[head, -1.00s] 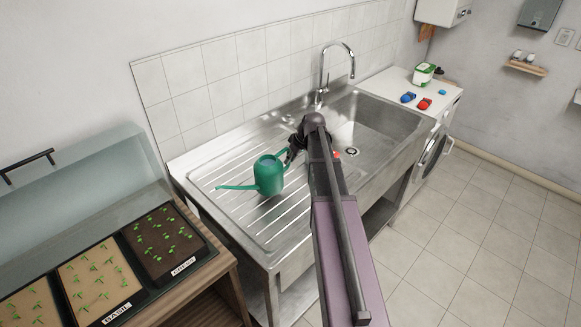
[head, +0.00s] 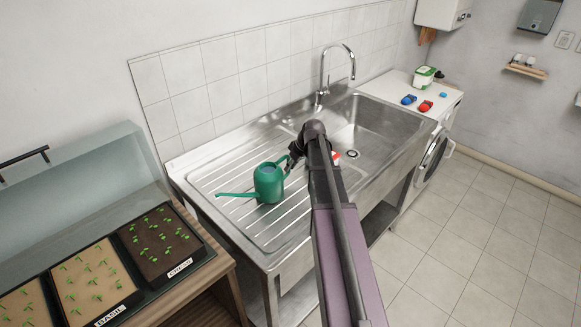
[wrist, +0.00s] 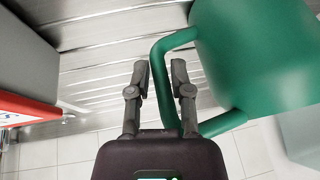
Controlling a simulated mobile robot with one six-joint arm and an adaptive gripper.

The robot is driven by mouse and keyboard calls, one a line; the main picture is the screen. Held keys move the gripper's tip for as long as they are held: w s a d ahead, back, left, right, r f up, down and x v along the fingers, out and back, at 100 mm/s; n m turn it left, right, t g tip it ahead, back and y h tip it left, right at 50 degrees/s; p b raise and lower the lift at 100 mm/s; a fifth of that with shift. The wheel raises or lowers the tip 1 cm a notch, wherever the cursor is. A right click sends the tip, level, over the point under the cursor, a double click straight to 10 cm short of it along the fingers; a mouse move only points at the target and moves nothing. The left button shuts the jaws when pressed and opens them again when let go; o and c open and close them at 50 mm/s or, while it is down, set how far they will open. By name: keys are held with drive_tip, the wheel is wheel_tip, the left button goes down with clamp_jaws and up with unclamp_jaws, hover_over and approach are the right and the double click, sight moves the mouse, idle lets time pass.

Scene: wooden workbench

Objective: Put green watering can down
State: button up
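The green watering can (head: 268,183) is upright at the drainboard (head: 232,212) of the steel sink, with its spout pointing left. Its base is on or just above the ribbed surface; I cannot tell whether it touches. My gripper (head: 293,155) is at the can's right side, at the handle. In the wrist view the can's body (wrist: 262,55) fills the upper right, and its handle (wrist: 161,82) runs between the two fingertips of my gripper (wrist: 161,72). The fingers are close on both sides of the handle. The can's underside is hidden.
The sink basin (head: 372,128) and faucet (head: 322,80) lie to the right. Seedling trays (head: 160,245) stand at the lower left. A white appliance (head: 446,95) with a green-and-white tub (head: 424,77) and small red and blue items is at the back right. Much of the drainboard is bare.

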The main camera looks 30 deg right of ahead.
drive_tip(key=shift+o, duration=1.3)
drive_tip(key=shift+r, duration=0.15)
drive_tip(key=p+v, duration=1.1)
drive_tip(key=v, duration=0.1)
drive_tip(key=s+a+m+g+h, duration=0.1)
drive_tip(key=s+a, duration=0.4)
drive_tip(key=a, duration=0.4)
drive_tip(key=s+a+f+m+g+h, duration=0.1)
drive_tip(key=s+a, duration=0.5)
drive_tip(key=a, duration=0.3)
drive_tip(key=s+a+m+g+h, duration=0.1)
drive_tip(key=s+a, duration=0.5)
drive_tip(key=a, duration=0.3)
drive_tip(key=shift+f+m+g, duration=0.3)
drive_tip(key=shift+f+g, duration=0.05)
drive_tip(key=shift+g, duration=0.05)
